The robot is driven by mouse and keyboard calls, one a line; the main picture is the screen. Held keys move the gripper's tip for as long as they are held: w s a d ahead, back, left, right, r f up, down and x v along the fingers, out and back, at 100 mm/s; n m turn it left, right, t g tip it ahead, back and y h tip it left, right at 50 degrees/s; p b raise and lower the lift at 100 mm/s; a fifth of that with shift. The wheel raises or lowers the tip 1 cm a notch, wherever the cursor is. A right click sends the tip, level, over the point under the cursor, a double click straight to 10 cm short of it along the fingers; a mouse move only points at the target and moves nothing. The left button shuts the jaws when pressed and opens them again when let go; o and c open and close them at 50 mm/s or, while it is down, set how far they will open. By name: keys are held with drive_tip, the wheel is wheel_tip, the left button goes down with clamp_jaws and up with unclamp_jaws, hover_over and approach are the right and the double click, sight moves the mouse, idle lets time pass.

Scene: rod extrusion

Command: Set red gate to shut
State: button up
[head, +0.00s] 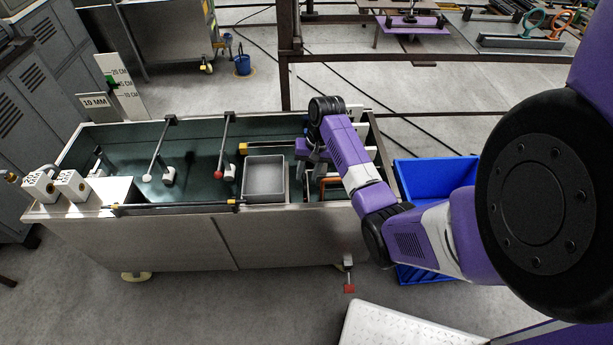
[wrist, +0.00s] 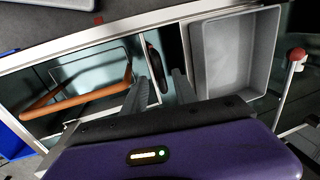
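A lever with a red ball knob (head: 218,174) stands in the trough, left of the grey bin; its dark rod slants up to the trough's back edge. I take it to be the red gate. The red knob (wrist: 297,54) also shows at the right edge of the wrist view. I cannot tell whether the gate is open or shut. My gripper (head: 310,166) is over the right part of the trough, right of the grey bin and apart from the red knob. In the wrist view its two fingers (wrist: 158,75) are spread with nothing clearly held between them.
The grey bin (head: 265,176) sits between my gripper and the red lever. A white-knobbed lever (head: 148,178) stands farther left. An orange-brown handle (wrist: 75,101) lies left of my fingers in the wrist view. A blue crate (head: 430,175) stands right of the trough (head: 180,240).

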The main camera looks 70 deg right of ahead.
wheel_tip(320, 180, up, 6)
drive_tip(key=s, duration=0.1)
drive_tip(key=shift+d, duration=0.2)
drive_tip(key=shift+s, duration=0.1)
drive_tip(key=shift+f, duration=0.1)
